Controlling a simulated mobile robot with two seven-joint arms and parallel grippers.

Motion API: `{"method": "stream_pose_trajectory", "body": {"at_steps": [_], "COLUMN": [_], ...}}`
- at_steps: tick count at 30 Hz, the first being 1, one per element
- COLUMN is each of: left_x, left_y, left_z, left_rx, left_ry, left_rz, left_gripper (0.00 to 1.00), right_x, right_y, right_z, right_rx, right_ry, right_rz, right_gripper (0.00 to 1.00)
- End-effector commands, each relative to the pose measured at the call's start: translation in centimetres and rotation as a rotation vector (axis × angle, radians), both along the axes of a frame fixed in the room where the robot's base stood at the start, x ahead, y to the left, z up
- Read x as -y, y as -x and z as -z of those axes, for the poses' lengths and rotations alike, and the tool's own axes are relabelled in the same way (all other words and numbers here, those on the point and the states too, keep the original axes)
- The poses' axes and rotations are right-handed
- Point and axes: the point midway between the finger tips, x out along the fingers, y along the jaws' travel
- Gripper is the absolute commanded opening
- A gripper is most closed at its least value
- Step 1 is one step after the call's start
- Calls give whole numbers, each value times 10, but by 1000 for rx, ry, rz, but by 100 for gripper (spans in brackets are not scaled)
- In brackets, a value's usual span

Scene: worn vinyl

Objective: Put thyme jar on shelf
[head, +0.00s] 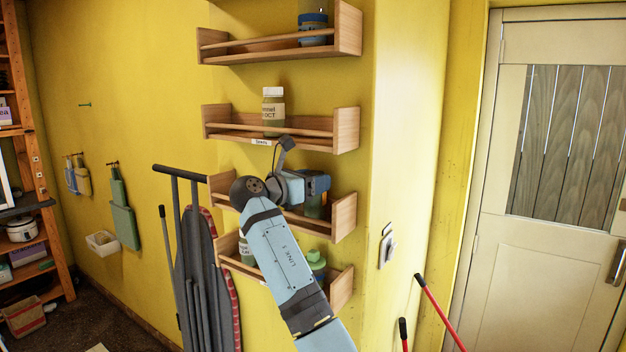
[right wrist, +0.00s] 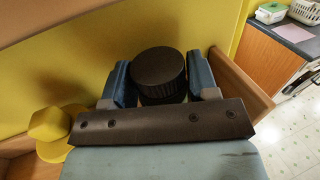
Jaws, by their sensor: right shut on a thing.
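My right gripper (head: 318,186) is shut on a jar (head: 314,206) at the third wooden shelf (head: 342,217) from the top. In the right wrist view the jar's black ridged lid (right wrist: 159,73) sits between the two blue-grey fingers (right wrist: 158,88). The jar looks upright, with a greenish lower part. Its label is hidden, so I cannot read whether it says thyme. My arm and gripper cover much of this shelf, and I cannot tell whether the jar touches its base. My left gripper is not in view.
A white-lidded jar (head: 273,110) stands on the shelf above, which has a "Seeds" tag (head: 261,142). A blue jar (head: 312,26) is on the top shelf. An ironing board (head: 196,260) leans at left.

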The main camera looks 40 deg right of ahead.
Motion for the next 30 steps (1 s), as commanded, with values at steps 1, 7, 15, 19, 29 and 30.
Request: {"method": "stream_pose_trajectory", "body": {"at_steps": [1,7,15,19,29,30], "left_x": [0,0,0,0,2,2], "left_y": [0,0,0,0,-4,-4], "left_z": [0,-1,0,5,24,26], "left_rx": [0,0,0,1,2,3], "left_ry": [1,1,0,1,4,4], "left_rz": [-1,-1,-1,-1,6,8], "left_gripper": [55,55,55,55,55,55], "right_x": [0,0,0,-11,-78,-86], "right_y": [0,0,0,0,6,6], "right_z": [0,2,1,2,3,2], "right_rx": [0,0,1,1,2,2], "right_ry": [0,0,0,-1,-1,-2], "right_rz": [0,0,0,-2,-3,-3], "right_gripper": [8,80,80,80,80,80]}}
